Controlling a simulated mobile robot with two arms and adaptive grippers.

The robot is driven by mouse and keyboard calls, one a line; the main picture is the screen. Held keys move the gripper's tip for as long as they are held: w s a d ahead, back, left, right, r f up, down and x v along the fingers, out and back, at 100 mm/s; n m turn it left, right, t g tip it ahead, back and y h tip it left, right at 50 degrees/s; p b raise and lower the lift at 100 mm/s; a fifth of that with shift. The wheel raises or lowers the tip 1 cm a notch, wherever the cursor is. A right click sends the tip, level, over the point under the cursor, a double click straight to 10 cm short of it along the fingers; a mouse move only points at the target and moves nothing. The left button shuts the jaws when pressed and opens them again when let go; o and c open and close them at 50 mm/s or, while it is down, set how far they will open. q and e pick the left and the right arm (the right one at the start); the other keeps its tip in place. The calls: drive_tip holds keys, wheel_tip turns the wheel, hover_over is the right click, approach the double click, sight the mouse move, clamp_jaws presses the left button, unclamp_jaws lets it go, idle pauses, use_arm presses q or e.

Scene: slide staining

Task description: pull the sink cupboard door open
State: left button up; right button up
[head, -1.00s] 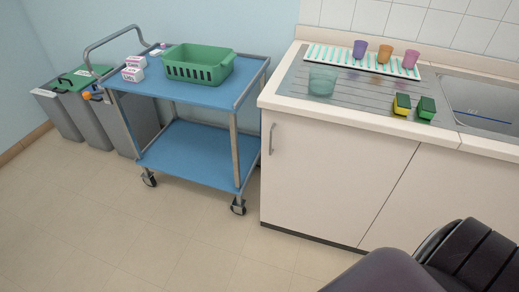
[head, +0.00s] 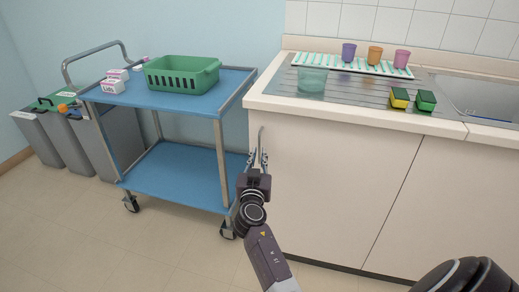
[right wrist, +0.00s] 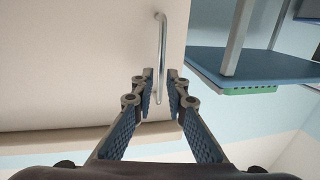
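The cream sink cupboard door (head: 325,185) is shut, flush with its neighbour. Its upright metal bar handle (head: 262,138) is near the door's left edge in the head view. My right gripper (head: 258,161) is at the lower part of this handle. In the right wrist view, the handle (right wrist: 162,50) runs down between the two fingertips of my right gripper (right wrist: 161,78). The fingers are apart, one on each side of the bar, with a small gap showing. My left gripper is out of view.
A blue trolley (head: 180,178) with a green basket (head: 182,75) stands close left of the cupboard. Cups, a glass bowl (head: 312,79) and sponges (head: 426,100) are on the counter above. Grey bins (head: 62,135) stand far left. Floor before the trolley is clear.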

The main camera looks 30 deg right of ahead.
sight(260, 147)
drive_tip(key=shift+x, duration=2.2)
drive_tip(key=shift+f, duration=0.1)
clamp_jaws()
